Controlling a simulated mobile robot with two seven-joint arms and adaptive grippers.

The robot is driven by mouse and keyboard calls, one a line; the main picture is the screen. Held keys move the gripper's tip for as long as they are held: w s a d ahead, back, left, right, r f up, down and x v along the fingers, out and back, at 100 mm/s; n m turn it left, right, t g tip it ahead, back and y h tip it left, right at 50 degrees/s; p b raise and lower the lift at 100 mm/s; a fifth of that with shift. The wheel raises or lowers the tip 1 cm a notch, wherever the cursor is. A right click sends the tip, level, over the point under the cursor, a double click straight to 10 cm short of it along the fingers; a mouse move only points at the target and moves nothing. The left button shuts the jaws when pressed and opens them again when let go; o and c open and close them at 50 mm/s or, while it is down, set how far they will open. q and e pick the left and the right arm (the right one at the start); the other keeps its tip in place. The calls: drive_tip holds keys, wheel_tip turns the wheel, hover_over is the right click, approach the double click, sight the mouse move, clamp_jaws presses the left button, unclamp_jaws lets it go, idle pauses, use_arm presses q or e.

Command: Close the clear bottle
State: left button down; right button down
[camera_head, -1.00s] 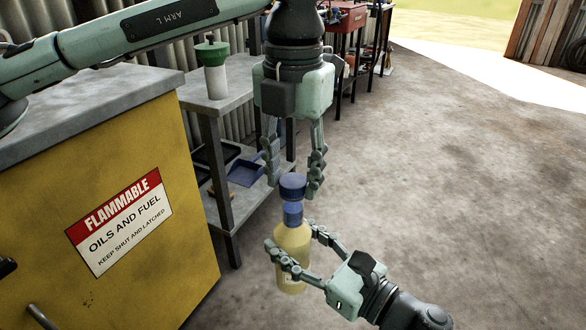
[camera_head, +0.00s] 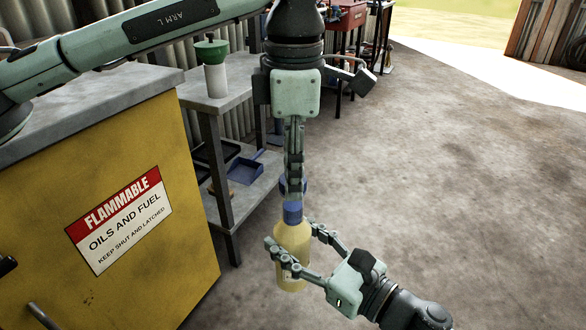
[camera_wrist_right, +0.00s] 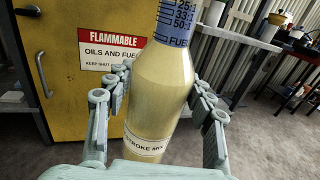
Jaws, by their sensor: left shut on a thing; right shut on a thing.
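The clear bottle (camera_head: 292,245) holds yellowish liquid and has a blue band with measuring marks around its neck (camera_head: 293,212). It stands upright in my right gripper (camera_head: 292,252), which is shut on its body. The right wrist view shows the bottle (camera_wrist_right: 160,90) between the two fingers, with a "stroke mix" label low on it; its top is out of that view. My left gripper (camera_head: 294,188) points straight down above the neck, shut on the blue cap (camera_head: 284,186). The fingers hide most of the cap, so I cannot tell how far it is seated.
A yellow cabinet (camera_head: 60,240) with a flammable sign stands at the left. Behind it, a grey shelf table (camera_head: 225,92) carries a white container with a green funnel (camera_head: 211,52). A blue dustpan (camera_head: 244,172) lies on its lower shelf. The floor at the right is clear.

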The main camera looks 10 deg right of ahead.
use_arm(q)
drive_tip(key=c, duration=1)
unclamp_jaws()
drive_tip(key=shift+r, duration=0.1)
wheel_tip(320, 180, up, 12)
drive_tip(key=shift+f, duration=0.1)
